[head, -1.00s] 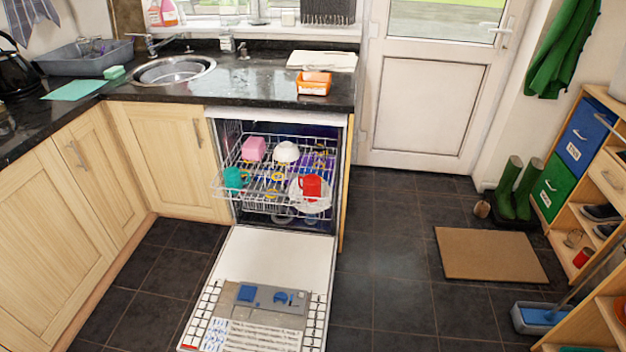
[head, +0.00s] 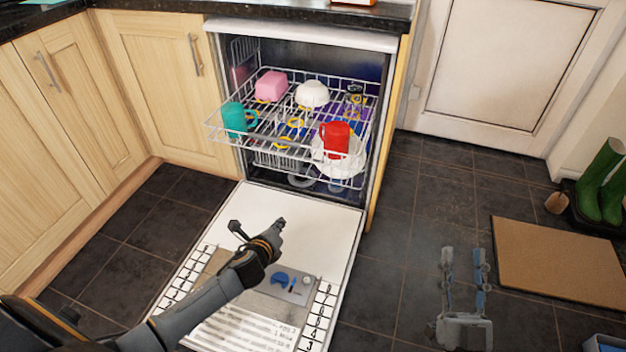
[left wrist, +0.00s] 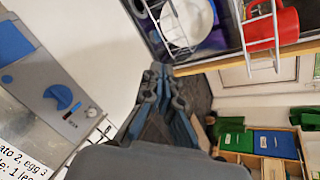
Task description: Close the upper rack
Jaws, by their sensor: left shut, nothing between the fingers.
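The upper rack (head: 285,146) of the dishwasher is a white wire rack, pulled partly out of the opening. It holds a teal cup (head: 234,117), a pink container (head: 271,86), a white bowl (head: 312,94) and a red mug (head: 335,137). My left gripper (head: 281,223) is shut and empty, over the lowered door, in front of and below the rack, apart from it. In the left wrist view its closed fingers (left wrist: 160,74) point toward the dishwasher's side edge, with the red mug (left wrist: 272,24) at the top right. My right gripper (head: 464,254) is open and empty over the floor at the right.
The dishwasher door (head: 290,205) lies open in front of the rack. Wooden cabinets (head: 155,75) stand at the left under a dark counter. A brown mat (head: 560,262) and green boots (head: 600,185) are at the right.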

